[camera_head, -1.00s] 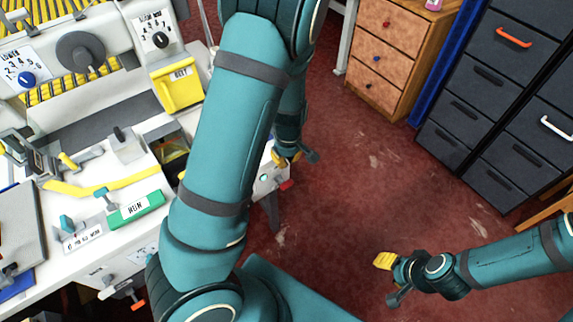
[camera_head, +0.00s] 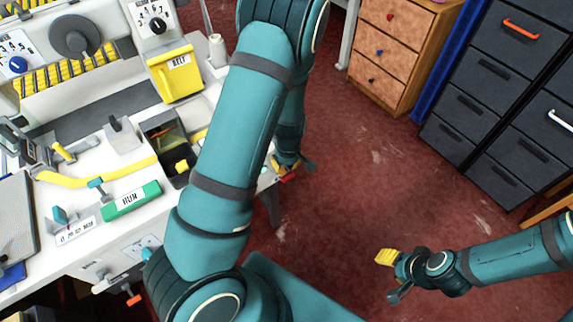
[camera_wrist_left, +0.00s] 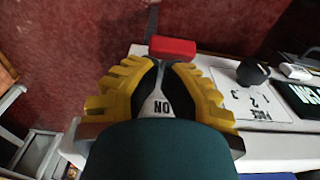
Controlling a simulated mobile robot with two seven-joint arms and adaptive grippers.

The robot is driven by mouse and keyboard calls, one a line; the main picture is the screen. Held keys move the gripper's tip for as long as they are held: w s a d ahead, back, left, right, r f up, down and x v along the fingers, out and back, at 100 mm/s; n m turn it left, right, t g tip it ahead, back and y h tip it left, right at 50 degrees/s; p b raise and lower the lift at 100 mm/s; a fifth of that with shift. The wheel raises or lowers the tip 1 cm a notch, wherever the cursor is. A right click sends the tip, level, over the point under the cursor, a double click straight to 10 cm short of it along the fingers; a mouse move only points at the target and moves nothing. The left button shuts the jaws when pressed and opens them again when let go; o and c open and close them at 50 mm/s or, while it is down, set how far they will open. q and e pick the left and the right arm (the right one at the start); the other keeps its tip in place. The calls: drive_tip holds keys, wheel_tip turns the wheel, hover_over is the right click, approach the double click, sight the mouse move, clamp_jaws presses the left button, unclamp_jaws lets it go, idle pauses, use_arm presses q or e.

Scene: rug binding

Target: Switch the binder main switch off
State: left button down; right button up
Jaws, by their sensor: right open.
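My left gripper (camera_head: 287,171) is at the right end of the white binder bench (camera_head: 228,203), close to a red part. In the left wrist view its yellow-padded fingers (camera_wrist_left: 162,72) stand close together, with a narrow gap. A white plate lettered "ON" (camera_wrist_left: 160,107) shows upside down through the gap. The red block (camera_wrist_left: 172,48) lies just beyond the fingertips. I cannot tell whether the fingers touch or hold a switch lever; the spot between them is partly hidden. My right gripper (camera_head: 388,277) is open and empty over the floor.
A green RUN block (camera_head: 131,200), a yellow BELT box (camera_head: 176,75) and dials are on the binder. In the left wrist view a black knob (camera_wrist_left: 252,73) stands right of the fingers. Wooden drawers (camera_head: 387,50) and dark cabinets (camera_head: 490,95) stand behind open red floor.

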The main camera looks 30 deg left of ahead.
sight(291, 177)
use_arm(q)
drive_tip(key=shift+s+d+f+p, duration=0.15)
drive_tip(key=shift+d+f+p, duration=0.05)
drive_tip(key=shift+d+p, duration=0.2)
idle(1.0)
drive_tip(key=y, duration=0.2)
drive_tip(key=t+y+p, duration=0.1)
drive_tip(key=shift+s+d+f, duration=0.2)
drive_tip(key=shift+d+f, duration=0.1)
drive_tip(key=shift+d, duration=0.05)
drive_tip(key=shift+s+d+f+t+y, duration=0.1)
drive_tip(key=shift+d+f+t+y, duration=0.15)
drive_tip(key=shift+y, duration=0.3)
drive_tip(key=shift+d+f+t+y, duration=0.15)
drive_tip(key=shift+f+t+y, duration=0.2)
drive_tip(key=shift+y, duration=0.2)
drive_tip(key=shift+f+y, duration=0.15)
drive_tip(key=shift+y, duration=0.15)
drive_tip(key=shift+s+d+f+b, duration=0.1)
drive_tip(key=shift+d+f+b, duration=0.15)
drive_tip(key=shift+f, duration=0.5)
drive_tip(key=shift+s+d+f+b, duration=0.1)
drive_tip(key=shift+d+f+b, duration=0.1)
drive_tip(key=shift+f, duration=0.65)
